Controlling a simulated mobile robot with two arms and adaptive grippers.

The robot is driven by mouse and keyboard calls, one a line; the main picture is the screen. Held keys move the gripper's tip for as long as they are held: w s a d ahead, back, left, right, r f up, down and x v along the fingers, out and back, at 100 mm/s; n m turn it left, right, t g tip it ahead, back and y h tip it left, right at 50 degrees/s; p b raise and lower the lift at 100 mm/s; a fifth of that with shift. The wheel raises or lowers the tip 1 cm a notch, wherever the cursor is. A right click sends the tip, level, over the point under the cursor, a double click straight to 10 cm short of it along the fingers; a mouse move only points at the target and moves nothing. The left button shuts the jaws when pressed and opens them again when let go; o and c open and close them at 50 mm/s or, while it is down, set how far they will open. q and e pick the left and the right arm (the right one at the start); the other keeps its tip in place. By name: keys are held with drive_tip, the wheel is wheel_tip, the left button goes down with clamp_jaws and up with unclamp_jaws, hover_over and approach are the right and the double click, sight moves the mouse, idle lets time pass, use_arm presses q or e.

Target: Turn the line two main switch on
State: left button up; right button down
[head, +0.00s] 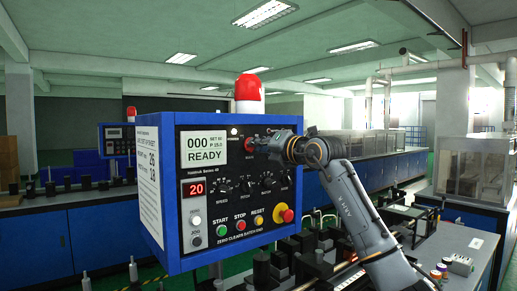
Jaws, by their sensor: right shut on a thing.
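A blue-framed control box (166,130) with a black front panel stands in the middle of the head view. A red switch knob (249,144) shows at the panel's upper right, mostly hidden by my right gripper (258,144). The gripper reaches in from the right and is shut on this knob at the panel face. The knob's turn angle and label cannot be read. The display (206,148) reads "000 READY" and a small red readout (195,189) shows 20. My left gripper is not in view.
Below the switch are black dials (245,184), a green start button (222,231) and a red emergency button (284,214). A red beacon (249,88) tops the box. A second control box (116,138) stands behind at left. Blue benches (100,225) line the room.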

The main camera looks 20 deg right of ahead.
idle(0.5)
drive_tip(key=c, duration=1.4)
unclamp_jaws()
drive_tip(key=shift+s, duration=0.1)
drive_tip(key=v, duration=1.2)
